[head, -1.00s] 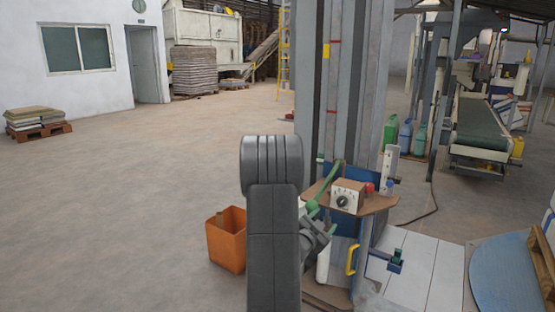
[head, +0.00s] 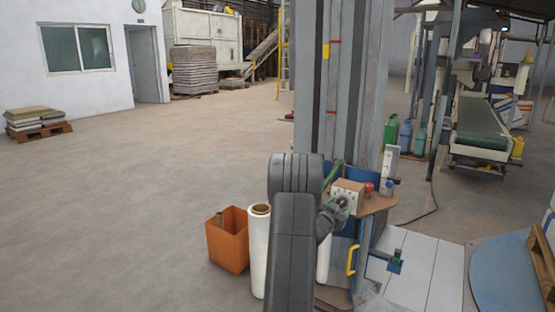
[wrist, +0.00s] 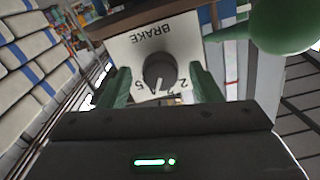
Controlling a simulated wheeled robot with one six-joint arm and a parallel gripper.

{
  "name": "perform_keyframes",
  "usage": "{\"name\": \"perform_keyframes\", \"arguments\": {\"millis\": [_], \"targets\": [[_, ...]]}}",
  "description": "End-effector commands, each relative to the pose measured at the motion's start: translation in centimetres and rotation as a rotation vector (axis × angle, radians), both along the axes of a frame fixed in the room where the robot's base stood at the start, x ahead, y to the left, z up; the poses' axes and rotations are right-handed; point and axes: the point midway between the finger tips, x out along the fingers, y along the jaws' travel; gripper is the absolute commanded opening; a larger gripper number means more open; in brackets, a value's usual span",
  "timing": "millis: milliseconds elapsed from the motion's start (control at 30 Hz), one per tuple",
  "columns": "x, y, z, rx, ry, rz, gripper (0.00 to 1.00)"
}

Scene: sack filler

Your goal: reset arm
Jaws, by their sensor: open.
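My arm (head: 292,235) rises in the middle of the head view and bends toward the control box on the machine. My gripper (wrist: 160,82) is open in the wrist view, with a green finger on each side of a dark round dial (wrist: 160,70). The dial sits on a pale panel marked BRAKE (wrist: 152,42), with numbers near its lower edge. I cannot tell whether the fingers touch the dial. In the head view the box (head: 350,189) stands on a brown shelf, and my gripper partly covers its front.
A green rounded part (wrist: 285,25) is close at the wrist view's upper right. In the head view, an orange bin (head: 227,245) and a white roll (head: 259,260) stand left of my arm. A yellow handle (head: 352,260) is below the shelf.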

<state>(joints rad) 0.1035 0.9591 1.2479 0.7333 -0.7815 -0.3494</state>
Motion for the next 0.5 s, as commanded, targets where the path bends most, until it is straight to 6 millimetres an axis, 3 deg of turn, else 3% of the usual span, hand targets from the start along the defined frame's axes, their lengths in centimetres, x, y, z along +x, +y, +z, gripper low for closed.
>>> {"name": "perform_keyframes", "arguments": {"millis": [233, 500], "targets": [[-0.3, 0.2, 0.3, -0.191, 0.131, 0.002, 0.58], [-4.6, 3.2, 0.1, -0.185, 0.125, 0.003, 0.58]]}}
